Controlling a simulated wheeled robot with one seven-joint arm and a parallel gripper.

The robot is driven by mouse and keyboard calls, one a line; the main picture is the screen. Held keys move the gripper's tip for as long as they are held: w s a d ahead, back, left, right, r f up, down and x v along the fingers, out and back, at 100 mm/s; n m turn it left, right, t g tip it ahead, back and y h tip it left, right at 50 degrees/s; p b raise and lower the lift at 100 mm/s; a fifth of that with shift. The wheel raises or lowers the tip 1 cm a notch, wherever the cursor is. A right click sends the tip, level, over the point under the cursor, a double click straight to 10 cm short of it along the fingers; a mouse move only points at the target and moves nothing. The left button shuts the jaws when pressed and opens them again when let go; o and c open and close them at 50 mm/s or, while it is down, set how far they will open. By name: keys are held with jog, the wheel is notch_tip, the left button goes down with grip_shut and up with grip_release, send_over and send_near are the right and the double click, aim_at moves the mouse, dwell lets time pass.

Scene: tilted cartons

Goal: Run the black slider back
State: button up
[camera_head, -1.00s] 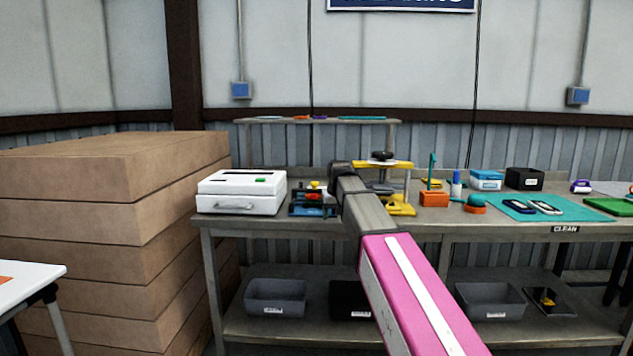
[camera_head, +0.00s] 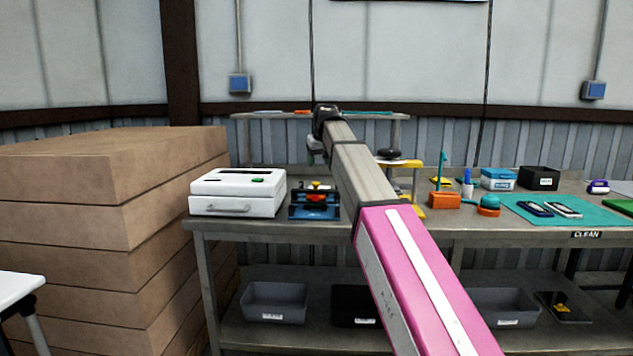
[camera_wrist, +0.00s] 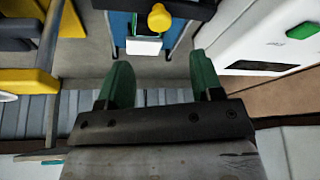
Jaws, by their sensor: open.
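My gripper (camera_wrist: 162,80) is open and empty in the wrist view, its two green fingers apart. Past the fingertips is a blue fixture (camera_head: 314,211) with dark parts across it, a red part and a yellow knob (camera_wrist: 159,17). In the head view my gripper hangs above this fixture at the back, mostly hidden by my arm. The white machine (camera_head: 236,207) left of the fixture has a dark slot on top and a green button (camera_wrist: 303,30). I cannot tell for sure which dark part is the black slider.
A yellow press (camera_head: 412,185) stands right of the fixture, partly behind my arm. An orange block (camera_head: 444,201) and a teal mat (camera_head: 590,218) lie farther right on the bench. A raised shelf (camera_head: 262,117) runs behind. Stacked cartons (camera_head: 110,200) stand at left.

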aim_at(316, 191)
jog(key=x, duration=0.9)
jog(key=shift+f, duration=0.15)
